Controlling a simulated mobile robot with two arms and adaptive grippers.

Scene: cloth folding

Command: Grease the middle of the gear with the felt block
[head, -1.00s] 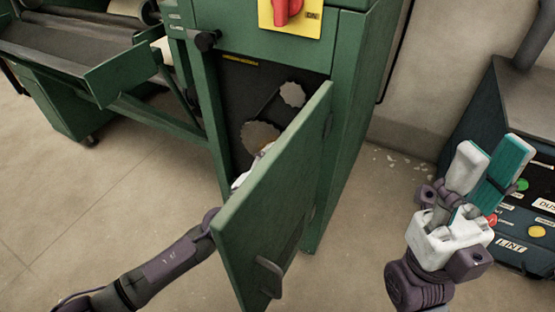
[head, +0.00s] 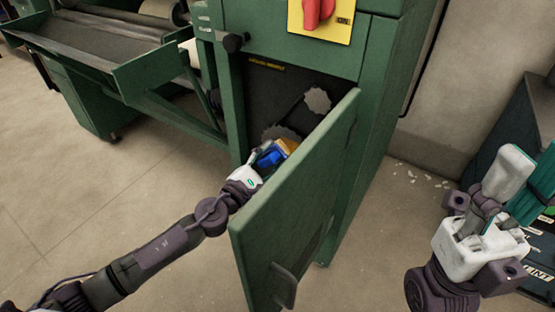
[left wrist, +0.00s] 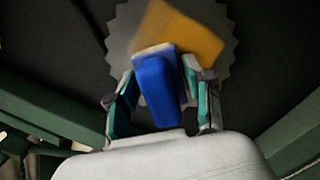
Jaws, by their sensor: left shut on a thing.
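My left gripper (head: 258,160) is shut on the felt block, whose blue handle (head: 270,157) sits between the fingers. The handle also shows in the left wrist view (left wrist: 157,88), with a blurred yellow-orange pad (left wrist: 188,38) beyond it. The large grey toothed gear (left wrist: 222,62) is inside the green cabinet; in the head view its upper rim (head: 279,132) shows above the block. The pad covers part of the gear's face in the wrist view; I cannot tell if they touch. The gear's middle is hidden. My right gripper (head: 522,172) is open and empty, far right, away from the cabinet.
The cabinet door (head: 297,205) stands open, close to the right of my left gripper. A smaller gear (head: 317,101) sits higher inside. A red switch on a yellow plate (head: 345,22) is above the opening. A dark machine (head: 538,120) stands at right.

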